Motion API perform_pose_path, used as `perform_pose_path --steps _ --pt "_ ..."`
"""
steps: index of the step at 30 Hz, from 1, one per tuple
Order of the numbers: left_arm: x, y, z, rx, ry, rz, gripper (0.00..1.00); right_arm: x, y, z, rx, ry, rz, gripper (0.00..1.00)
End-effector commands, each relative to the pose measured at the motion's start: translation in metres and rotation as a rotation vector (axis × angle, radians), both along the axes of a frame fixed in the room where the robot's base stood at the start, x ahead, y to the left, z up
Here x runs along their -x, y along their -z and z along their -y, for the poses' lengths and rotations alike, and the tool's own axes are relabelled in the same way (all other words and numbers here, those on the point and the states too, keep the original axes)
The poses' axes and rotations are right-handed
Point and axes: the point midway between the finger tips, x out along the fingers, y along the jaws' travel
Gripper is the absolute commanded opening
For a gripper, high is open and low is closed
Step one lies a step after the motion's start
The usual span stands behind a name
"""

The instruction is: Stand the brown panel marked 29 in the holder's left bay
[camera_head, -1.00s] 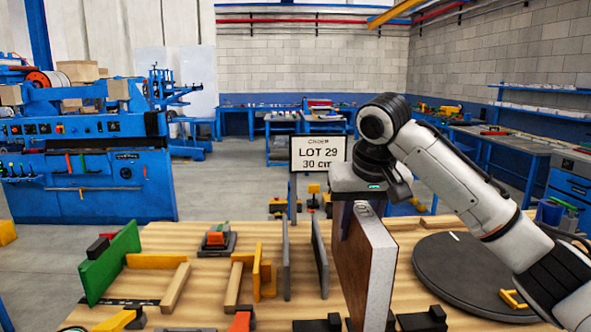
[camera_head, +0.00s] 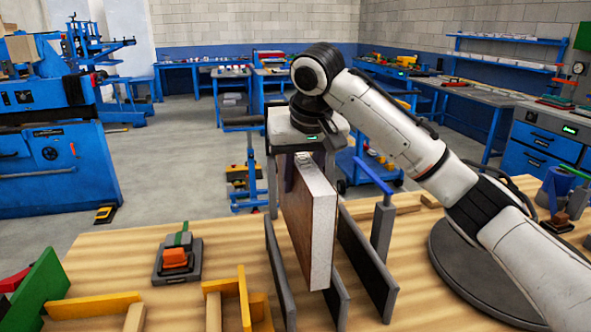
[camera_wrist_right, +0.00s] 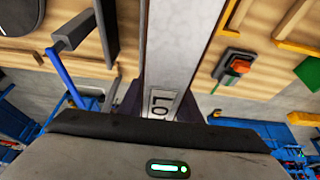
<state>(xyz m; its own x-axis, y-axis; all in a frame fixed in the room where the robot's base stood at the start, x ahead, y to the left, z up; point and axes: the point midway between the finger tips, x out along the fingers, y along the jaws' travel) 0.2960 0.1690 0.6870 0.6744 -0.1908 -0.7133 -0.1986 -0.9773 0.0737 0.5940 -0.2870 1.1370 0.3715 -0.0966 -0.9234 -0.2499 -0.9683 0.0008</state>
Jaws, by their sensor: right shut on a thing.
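The panel (camera_head: 322,230) is upright, with a brown face and a pale speckled edge. My right gripper (camera_head: 302,160) is shut on its top; in the right wrist view the gripper (camera_wrist_right: 158,108) grips it beside a small label, partly cut off. No 29 is readable on the panel. The holder shows as grey upright plates: a left plate (camera_head: 279,272), a middle plate (camera_head: 339,302) and a right plate (camera_head: 366,262). The panel's lower end appears between the left and middle plates, over the left bay. Whether it touches the bottom is hidden. My left gripper is out of view.
A grey post with a blue bar (camera_head: 382,225) stands close right of the holder. A grey fixture with an orange block (camera_head: 175,257) sits left on the wooden table (camera_head: 110,262). Yellow and green pieces stand at front left. Bare wood lies between fixture and holder.

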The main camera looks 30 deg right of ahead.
Motion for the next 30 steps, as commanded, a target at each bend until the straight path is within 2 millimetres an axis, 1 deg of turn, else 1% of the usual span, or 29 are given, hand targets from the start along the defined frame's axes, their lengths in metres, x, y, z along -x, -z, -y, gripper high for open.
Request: perform_pose_path --steps 5,17,22,30 --pt "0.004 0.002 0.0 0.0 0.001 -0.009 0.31 0.0 0.02 0.001 0.0 0.002 0.001 0.0" --pt "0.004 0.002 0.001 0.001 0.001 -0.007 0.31 0.0 0.067 0.0 0.0 0.002 0.001 0.0" --pt "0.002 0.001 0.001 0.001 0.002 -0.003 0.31 0.0 0.087 0.0 0.0 0.001 0.001 0.0" --pt "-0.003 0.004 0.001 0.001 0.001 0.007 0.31 0.0 0.118 0.0 -0.001 0.001 0.0 0.0"
